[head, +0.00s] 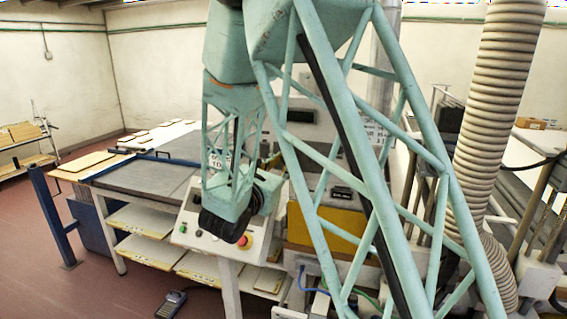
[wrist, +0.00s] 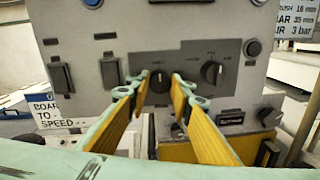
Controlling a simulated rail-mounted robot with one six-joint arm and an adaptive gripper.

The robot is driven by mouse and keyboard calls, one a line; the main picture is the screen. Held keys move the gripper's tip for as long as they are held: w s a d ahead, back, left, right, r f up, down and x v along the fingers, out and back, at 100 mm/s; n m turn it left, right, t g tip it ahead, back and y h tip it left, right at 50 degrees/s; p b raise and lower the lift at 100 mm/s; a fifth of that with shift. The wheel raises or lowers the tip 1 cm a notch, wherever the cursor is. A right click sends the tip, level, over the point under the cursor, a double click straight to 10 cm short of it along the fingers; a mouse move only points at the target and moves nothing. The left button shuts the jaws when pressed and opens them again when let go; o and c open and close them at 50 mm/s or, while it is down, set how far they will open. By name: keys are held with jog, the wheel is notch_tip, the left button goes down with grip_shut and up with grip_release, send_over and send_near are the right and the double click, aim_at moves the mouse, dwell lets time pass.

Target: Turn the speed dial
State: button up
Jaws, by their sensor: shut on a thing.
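In the wrist view a grey control panel (wrist: 115,38) carries two dark round dials in its middle. The left dial (wrist: 159,84) sits between the tips of my gripper (wrist: 162,77), with one finger on each side of it. The gripper's yellow-padded fingers are closed on it. The right dial (wrist: 211,72) stands just beyond the right finger, free of it. The small labels above the dials cannot be read, and the fingers hide part of the held dial. In the head view my arm hides the fingertips.
Dark switches (wrist: 60,74) sit left of the dials, and a round button (wrist: 252,48) sits to the right. A sign (wrist: 52,112) hangs at lower left. In the head view a box with a red button (head: 243,241) stands near a worktable (head: 150,178); a ribbed hose (head: 490,110) rises at right.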

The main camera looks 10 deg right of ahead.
jog(key=shift+n, duration=0.4)
jog(key=shift+n+p, duration=0.55)
jog(key=shift+n, duration=0.65)
jog(key=n+p, duration=0.2)
jog(key=n, duration=0.2)
jog(key=n+p, duration=0.4)
jog(key=n, duration=0.3)
jog(key=shift+t, duration=0.4)
jog(key=shift+f, duration=0.1)
jog(key=o, duration=0.8)
jog(key=shift+o, duration=0.2)
jog(key=shift+s, duration=0.15)
jog(key=v, duration=1.1)
jog(key=shift+s+a, duration=0.2)
jog(key=shift+s, duration=0.15)
